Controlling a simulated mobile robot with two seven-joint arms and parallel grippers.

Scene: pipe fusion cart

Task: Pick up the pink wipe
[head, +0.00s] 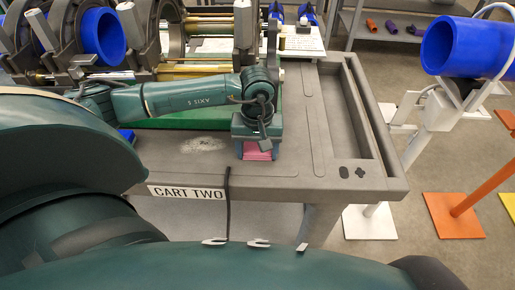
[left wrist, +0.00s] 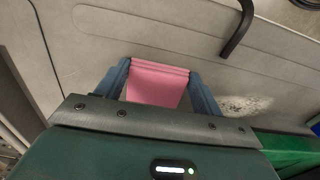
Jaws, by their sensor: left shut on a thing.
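The gripper points down at the cart top, and I cannot tell whether the wipe is clear of the surface. My right gripper does not show in either view.
The cart (head: 330,170) carries a pipe clamp machine with a blue pipe (head: 103,36) at the back left. A green tray (head: 180,120) lies behind my left arm. Another blue pipe (head: 465,47) rests on a stand to the right.

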